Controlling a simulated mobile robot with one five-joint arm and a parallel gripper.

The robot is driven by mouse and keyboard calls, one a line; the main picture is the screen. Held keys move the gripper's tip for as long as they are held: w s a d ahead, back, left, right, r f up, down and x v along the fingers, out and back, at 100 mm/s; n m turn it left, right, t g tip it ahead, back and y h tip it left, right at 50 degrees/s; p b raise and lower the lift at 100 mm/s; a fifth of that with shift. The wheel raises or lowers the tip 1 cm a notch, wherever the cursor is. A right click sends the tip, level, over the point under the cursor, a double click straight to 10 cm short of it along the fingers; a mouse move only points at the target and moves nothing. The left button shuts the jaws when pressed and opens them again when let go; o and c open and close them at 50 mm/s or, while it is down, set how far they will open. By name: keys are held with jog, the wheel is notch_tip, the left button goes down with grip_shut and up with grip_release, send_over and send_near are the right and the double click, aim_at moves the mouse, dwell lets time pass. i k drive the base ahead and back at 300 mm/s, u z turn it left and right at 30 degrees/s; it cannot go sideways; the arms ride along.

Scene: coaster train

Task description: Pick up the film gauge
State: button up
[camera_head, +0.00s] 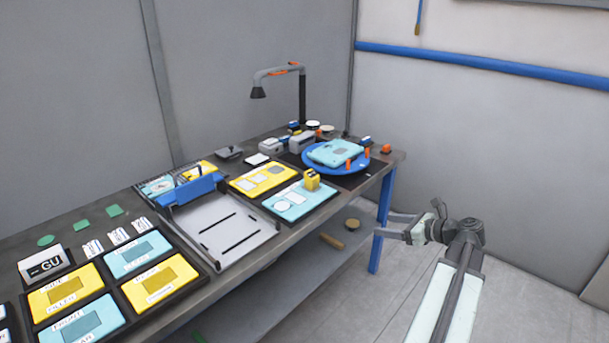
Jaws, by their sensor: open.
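I cannot tell for sure which thing is the film gauge. A small yellow block with a dark top (312,180) stands upright on the light-blue panel (290,215) near the bench's front edge, and it may be the gauge. My gripper (376,226) is open and empty, its fingers pointing left. It is to the right of the bench, in front of the blue leg in the picture, well apart from the yellow block.
The dark bench (225,285) carries yellow and light-blue panels, a grey slotted tray (222,232) and a blue turntable (322,170) with orange posts. A lamp (302,95) rises at the back. A lower shelf (325,265) holds small items. Floor at right is clear.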

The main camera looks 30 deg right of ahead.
aim_at(311, 180)
jog(key=i, duration=1.05)
jog(key=u, duration=0.05)
